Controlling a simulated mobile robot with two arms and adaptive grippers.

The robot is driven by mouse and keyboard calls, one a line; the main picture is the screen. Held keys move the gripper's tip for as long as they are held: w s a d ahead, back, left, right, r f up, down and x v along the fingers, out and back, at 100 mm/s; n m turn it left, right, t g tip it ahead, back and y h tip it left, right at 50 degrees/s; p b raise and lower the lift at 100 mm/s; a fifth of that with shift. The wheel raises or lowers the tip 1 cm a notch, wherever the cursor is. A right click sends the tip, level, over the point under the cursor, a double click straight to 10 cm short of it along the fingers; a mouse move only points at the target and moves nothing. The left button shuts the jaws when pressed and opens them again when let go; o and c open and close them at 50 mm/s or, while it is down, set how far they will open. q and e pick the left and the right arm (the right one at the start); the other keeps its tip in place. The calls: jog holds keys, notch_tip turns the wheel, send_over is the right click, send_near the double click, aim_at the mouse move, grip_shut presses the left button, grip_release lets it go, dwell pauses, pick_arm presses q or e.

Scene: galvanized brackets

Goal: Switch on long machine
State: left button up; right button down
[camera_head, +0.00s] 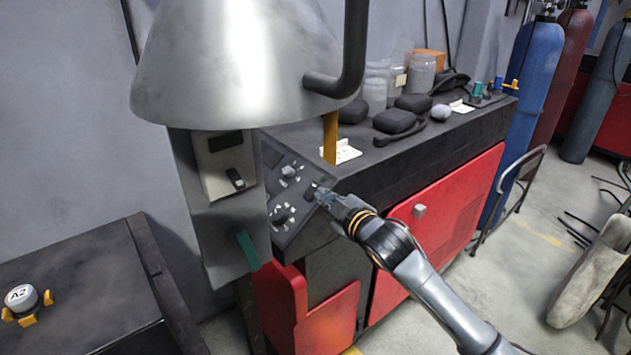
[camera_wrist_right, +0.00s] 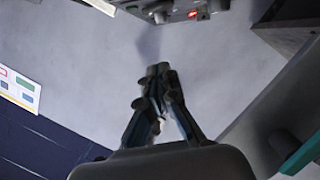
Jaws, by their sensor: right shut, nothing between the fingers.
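The long machine (camera_head: 440,142) is a dark bench with red doors, running from the middle to the right in the head view. Its sloped grey control panel (camera_head: 290,195) faces left, with a rotary knob (camera_head: 288,172) above and another knob (camera_head: 281,215) below. My right gripper (camera_head: 318,192) is shut and empty, its tips at the panel's right part; I cannot tell whether they touch it. The wrist view shows the shut fingers (camera_wrist_right: 160,72) pointing towards the panel (camera_wrist_right: 215,6), on which a small red light (camera_wrist_right: 193,14) glows. My left gripper is out of view.
A large grey metal cone (camera_head: 235,65) hangs over a grey box (camera_head: 215,200) left of the panel. Jars (camera_head: 420,75) and dark pads (camera_head: 398,122) lie on the machine's top. Gas cylinders (camera_head: 535,85) stand right.

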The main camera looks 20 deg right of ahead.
jog(key=shift+w, duration=0.1)
jog(key=p, duration=0.3)
send_over(312, 190)
jog(key=s+a, duration=0.2)
jog(key=s, duration=0.2)
jog(key=f, duration=0.2)
jog(key=w+d+f+p, duration=0.1)
jog(key=shift+w+d+f, duration=0.2)
jog(key=shift+w+f, duration=0.1)
jog(key=shift+w+d+f, duration=0.1)
jog(key=shift+d+f, duration=0.3)
jog(key=shift+d, duration=0.05)
jog(key=shift+a, duration=0.1)
